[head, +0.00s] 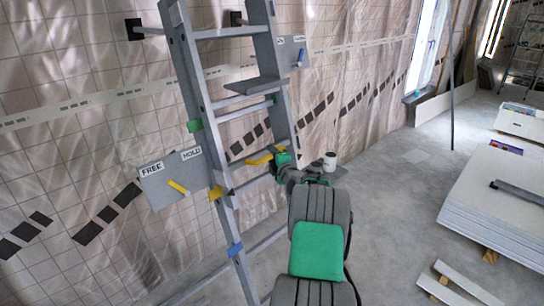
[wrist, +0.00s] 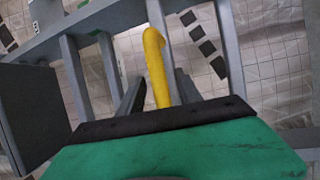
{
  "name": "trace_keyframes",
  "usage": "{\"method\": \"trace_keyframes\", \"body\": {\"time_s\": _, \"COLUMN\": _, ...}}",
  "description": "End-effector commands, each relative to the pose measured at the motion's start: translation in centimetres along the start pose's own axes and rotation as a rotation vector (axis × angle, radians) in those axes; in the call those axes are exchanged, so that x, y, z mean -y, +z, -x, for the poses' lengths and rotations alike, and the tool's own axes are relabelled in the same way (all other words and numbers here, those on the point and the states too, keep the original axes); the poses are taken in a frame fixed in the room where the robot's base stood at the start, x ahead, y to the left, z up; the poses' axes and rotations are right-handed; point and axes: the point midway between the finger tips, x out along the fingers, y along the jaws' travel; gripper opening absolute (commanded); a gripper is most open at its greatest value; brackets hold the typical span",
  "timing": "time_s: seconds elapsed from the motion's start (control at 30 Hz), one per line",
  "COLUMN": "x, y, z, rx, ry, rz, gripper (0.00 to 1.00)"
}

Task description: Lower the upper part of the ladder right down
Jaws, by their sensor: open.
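The grey ladder (head: 207,100) stands tilted near the tiled wall, its top cut off by the frame. A grey step (head: 255,86) sticks out from it. A yellow bar or handle (head: 262,157) is on the right rail, beside my gripper (head: 284,166). In the wrist view this yellow piece (wrist: 157,66) stands between the fingers of my open gripper (wrist: 160,92); I cannot tell if they touch it. I cannot tell which word the lever is set to.
Stacked white panels (head: 500,205) and loose strips (head: 470,285) lie at the right. The concrete floor (head: 405,215) between is clear.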

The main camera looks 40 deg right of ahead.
Motion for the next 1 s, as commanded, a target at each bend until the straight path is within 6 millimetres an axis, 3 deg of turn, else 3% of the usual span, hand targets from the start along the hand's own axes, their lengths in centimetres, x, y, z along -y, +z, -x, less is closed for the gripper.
{"method": "trace_keyframes", "body": {"time_s": 0.5, "x": 0.02, "y": -0.01, "z": 0.04, "rx": 0.000, "ry": -0.001, "rz": -0.001, "gripper": 0.01}}
{"method": "trace_keyframes", "body": {"time_s": 1.0, "x": -0.01, "y": -0.01, "z": 0.04, "rx": 0.000, "ry": 0.000, "rz": -0.001, "gripper": 0.00}}
